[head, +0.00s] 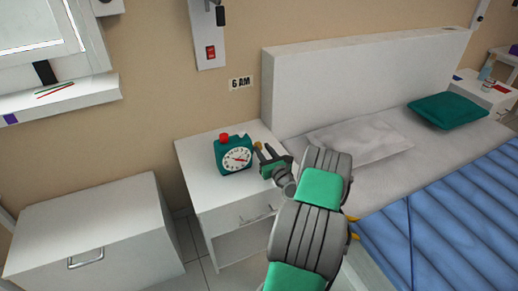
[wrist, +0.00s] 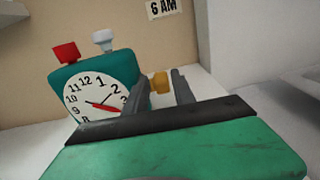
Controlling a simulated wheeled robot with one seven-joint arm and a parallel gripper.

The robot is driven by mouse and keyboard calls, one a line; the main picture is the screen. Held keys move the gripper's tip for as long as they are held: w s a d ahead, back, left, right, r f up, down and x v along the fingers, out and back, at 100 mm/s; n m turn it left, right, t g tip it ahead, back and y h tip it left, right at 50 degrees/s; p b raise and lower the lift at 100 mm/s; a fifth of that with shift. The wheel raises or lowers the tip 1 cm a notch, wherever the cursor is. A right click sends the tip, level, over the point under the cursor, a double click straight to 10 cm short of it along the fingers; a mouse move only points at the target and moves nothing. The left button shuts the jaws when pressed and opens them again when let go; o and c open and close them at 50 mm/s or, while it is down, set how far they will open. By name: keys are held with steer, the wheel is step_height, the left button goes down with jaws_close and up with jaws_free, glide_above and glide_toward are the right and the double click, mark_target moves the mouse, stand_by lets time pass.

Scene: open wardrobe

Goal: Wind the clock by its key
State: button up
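The teal clock (head: 221,152) stands upright on the white nightstand, its white dial facing out and a red button on top. The wrist view shows the clock (wrist: 65,76) at left, with a white knob beside the red button. The yellow key (wrist: 160,82) sticks out of the clock's right side; in the head view the key (head: 258,146) is small. My gripper (head: 265,152) is at that side. In the wrist view the gripper (wrist: 162,90) has its fingers apart, with the key between or just beyond the tips. Contact cannot be told.
The nightstand (head: 193,153) top is otherwise clear. A bed with a white headboard (head: 290,80) is at right. A "6 AM" sign (head: 241,83) and a panel with a red switch (head: 210,52) are on the wall. A white cabinet (head: 105,225) stands at left.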

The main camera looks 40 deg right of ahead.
steer(key=shift+x, duration=1.25)
jaws_close()
